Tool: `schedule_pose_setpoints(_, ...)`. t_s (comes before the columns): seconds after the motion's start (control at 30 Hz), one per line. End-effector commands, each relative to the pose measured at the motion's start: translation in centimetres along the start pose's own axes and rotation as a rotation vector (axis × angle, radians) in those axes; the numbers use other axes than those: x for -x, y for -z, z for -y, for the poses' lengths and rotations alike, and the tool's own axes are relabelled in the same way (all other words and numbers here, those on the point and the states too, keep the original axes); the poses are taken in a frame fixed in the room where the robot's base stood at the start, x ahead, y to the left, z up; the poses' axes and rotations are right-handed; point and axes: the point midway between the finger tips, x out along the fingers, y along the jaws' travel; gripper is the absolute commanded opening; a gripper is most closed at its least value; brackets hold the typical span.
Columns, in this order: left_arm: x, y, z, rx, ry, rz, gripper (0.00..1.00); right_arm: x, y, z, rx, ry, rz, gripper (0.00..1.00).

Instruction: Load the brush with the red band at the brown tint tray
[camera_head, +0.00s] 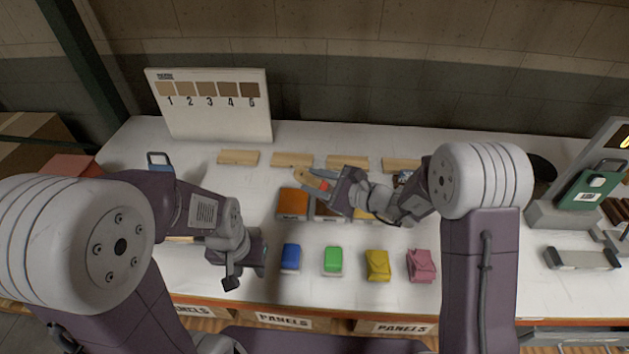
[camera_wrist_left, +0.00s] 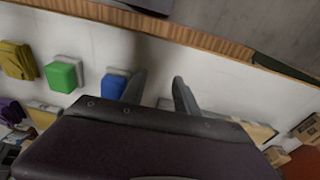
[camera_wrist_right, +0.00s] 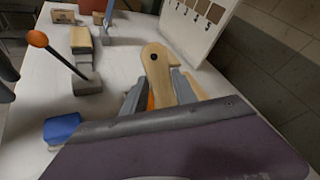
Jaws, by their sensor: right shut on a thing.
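My right gripper (camera_head: 338,187) is shut on a brush with a pale wooden handle (camera_head: 308,180) and a red band (camera_head: 325,186). In the right wrist view the flat handle (camera_wrist_right: 160,72), with a dark hole, sticks up between the fingers (camera_wrist_right: 158,92); the bristles are hidden. The brush is over the row of tint trays. An orange-brown tray (camera_head: 293,203) is at the left of the row, with a darker brown tray (camera_head: 326,213) beside it, partly hidden by my right gripper. My left gripper (camera_head: 246,272) is open and empty near the front edge, its fingers apart in the left wrist view (camera_wrist_left: 160,92).
Blue (camera_head: 290,258), green (camera_head: 333,261), yellow (camera_head: 377,265) and pink (camera_head: 421,266) items stand along the front. Wooden blocks (camera_head: 291,160) lie behind the trays. A numbered swatch board (camera_head: 212,118) stands at the back left. A green device (camera_head: 586,187) is at the right.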

Motion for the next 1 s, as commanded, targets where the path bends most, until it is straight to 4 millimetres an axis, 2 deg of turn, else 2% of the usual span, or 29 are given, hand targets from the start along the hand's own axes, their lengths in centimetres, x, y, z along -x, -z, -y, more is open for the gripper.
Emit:
schedule_pose_setpoints(0.1,1.0,0.1,0.0,0.0,0.0,0.0,0.36,0.5,-1.4,0.8,0.002,0.002,0.003,0.0)
schedule_pose_setpoints(0.6,3.6,0.4,-0.1,0.0,0.0,0.0,0.36,1.9,-5.4,3.2,0.003,0.004,0.005,0.0)
schedule_pose_setpoints(1.0,3.7,0.4,-0.1,0.0,0.0,0.0,0.36,2.0,-5.6,3.3,0.003,0.004,0.005,0.0)
